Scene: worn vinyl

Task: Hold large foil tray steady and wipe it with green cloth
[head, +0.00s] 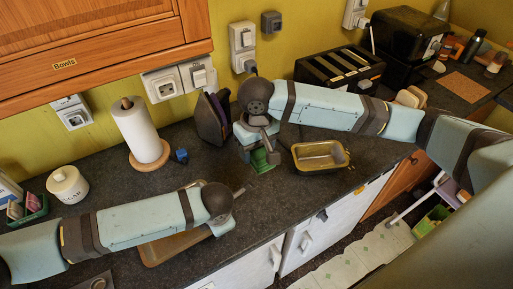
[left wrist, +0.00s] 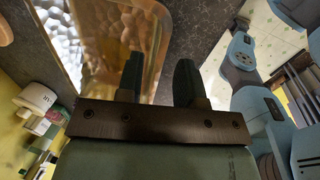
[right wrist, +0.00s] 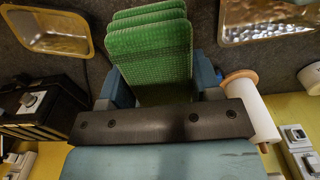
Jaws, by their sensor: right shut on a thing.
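The large foil tray (head: 160,250) lies on the dark worktop near its front edge, partly hidden by my left arm. Its shiny dimpled inside and rim show in the left wrist view (left wrist: 70,30) and at the top right of the right wrist view (right wrist: 265,22). My left gripper (left wrist: 158,78) is open, its fingers apart, with the tray's rim seen between them; contact cannot be told. My right gripper (head: 259,148) is shut on the folded green cloth (right wrist: 150,50). The cloth (head: 263,161) hangs below it, to the right of the large tray.
A smaller foil tray (head: 318,156) stands right of the cloth. A paper towel roll (head: 135,128), a small blue item (head: 181,156) and a white jar (head: 67,184) stand at the left. A black toaster (head: 338,70) is at the back. Worktop between roll and large tray is clear.

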